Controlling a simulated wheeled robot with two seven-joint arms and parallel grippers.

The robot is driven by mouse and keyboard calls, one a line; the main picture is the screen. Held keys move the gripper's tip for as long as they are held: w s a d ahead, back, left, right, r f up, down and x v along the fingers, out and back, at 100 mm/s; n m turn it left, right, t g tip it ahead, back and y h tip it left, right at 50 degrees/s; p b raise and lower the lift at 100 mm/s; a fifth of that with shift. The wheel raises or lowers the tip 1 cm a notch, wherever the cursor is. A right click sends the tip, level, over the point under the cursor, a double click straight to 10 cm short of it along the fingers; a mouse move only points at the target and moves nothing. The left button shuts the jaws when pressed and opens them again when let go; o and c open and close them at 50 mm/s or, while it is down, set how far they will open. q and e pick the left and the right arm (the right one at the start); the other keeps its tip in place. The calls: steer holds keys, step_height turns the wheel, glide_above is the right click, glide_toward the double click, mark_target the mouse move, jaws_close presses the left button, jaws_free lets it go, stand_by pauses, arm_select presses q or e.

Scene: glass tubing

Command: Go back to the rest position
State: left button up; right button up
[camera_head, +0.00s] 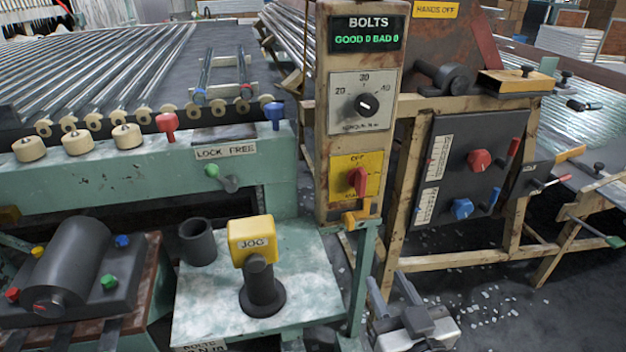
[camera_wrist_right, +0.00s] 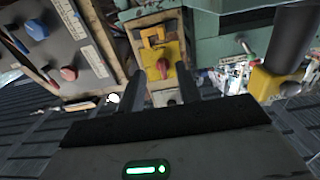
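My right gripper (camera_head: 389,283) is low in the head view, right of the pale green stand, over the dark floor. In the wrist view its two dark fingers (camera_wrist_right: 161,85) stand apart with nothing between them, so it is open and empty. Past the fingertips in that view is a yellow switch plate (camera_wrist_right: 156,50) with a red knob. The same yellow plate (camera_head: 342,181) is on the post in the head view, above and left of my right gripper. My left gripper is in neither view.
The bolts post (camera_head: 317,157) and a wooden frame (camera_head: 403,175) with a black knob panel (camera_head: 448,199) stand near my right gripper. A yellow JOG block (camera_head: 252,240) on a black stem stands on the pale table (camera_head: 200,311). Open floor (camera_head: 500,316) with shards lies right.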

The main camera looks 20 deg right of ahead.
arm_select(q)
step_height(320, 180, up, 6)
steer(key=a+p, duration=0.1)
steer(key=p, duration=1)
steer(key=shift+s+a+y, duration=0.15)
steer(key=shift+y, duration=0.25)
arm_select(e)
steer(key=s+a+f+n+g+y, duration=0.2)
steer(key=s+a+g+y, duration=0.2)
steer(key=s+a+g, duration=0.2)
steer(key=shift+s+a+n+g, duration=0.4)
steer(key=shift+a+g, duration=0.3)
steer(key=shift+a, duration=0.35)
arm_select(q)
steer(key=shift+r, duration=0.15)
arm_select(e)
steer(key=shift+w+y, duration=0.1)
steer(key=shift+y, duration=0.2)
